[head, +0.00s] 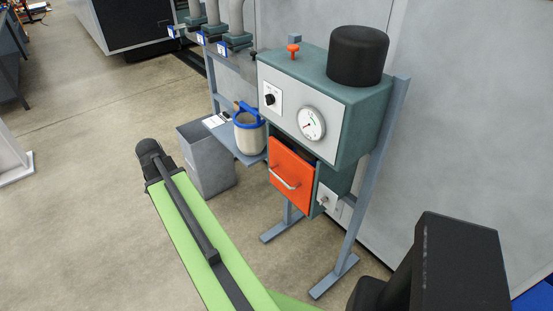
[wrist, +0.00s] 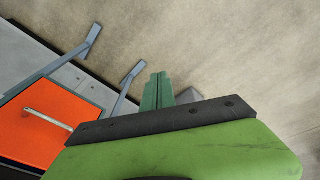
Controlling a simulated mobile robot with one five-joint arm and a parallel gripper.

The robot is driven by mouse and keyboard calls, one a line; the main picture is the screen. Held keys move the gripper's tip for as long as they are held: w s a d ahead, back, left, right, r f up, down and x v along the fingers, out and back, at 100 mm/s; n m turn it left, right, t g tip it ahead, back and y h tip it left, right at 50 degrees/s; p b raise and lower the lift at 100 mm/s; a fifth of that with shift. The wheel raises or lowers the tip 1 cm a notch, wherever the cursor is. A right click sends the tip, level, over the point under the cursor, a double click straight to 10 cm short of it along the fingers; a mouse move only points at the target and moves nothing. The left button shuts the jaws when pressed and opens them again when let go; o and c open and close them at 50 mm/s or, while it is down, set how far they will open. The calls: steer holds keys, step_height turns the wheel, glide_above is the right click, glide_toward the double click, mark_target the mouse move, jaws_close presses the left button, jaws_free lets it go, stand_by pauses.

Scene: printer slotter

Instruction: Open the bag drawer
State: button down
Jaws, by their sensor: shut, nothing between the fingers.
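The bag drawer has an orange front (head: 284,188) with a pale bar handle (head: 284,178), low on the teal machine. A dark gap shows along the top of the front; I cannot tell how far the drawer stands out. In the wrist view the orange front (wrist: 30,140) and its handle (wrist: 48,118) are at the lower left. My gripper (wrist: 163,76) shows there as two green fingers shut together, empty, to the right of the handle and apart from it. The gripper cannot be made out in the head view.
The machine has a gauge (head: 311,123), a black knob, an orange button (head: 293,50) and a black cylinder (head: 358,55) on top. A grey bin (head: 207,160) and a blue-rimmed bucket (head: 249,136) stand left of it. Metal legs (head: 338,274) reach the floor.

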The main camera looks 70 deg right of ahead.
steer(key=s+d+r+m+g+p, duration=0.1)
steer(key=s+d+r+m, duration=0.15)
steer(key=s+d, duration=0.5)
steer(key=s+d+r+m+p, duration=0.15)
steer(key=s+d+m, duration=0.25)
steer(key=d, duration=0.6)
steer(key=m+g+h+p, duration=0.1)
steer(key=m, duration=0.4)
glide_toward(276, 166)
steer(key=s+f+b, duration=0.1)
steer(key=f+b, duration=0.1)
steer(key=b, duration=0.1)
steer(key=f+b, duration=0.2)
steer(key=b, duration=0.1)
steer(key=s+f+b, duration=0.1)
steer(key=f+b, duration=0.2)
steer(key=shift+s, duration=0.3)
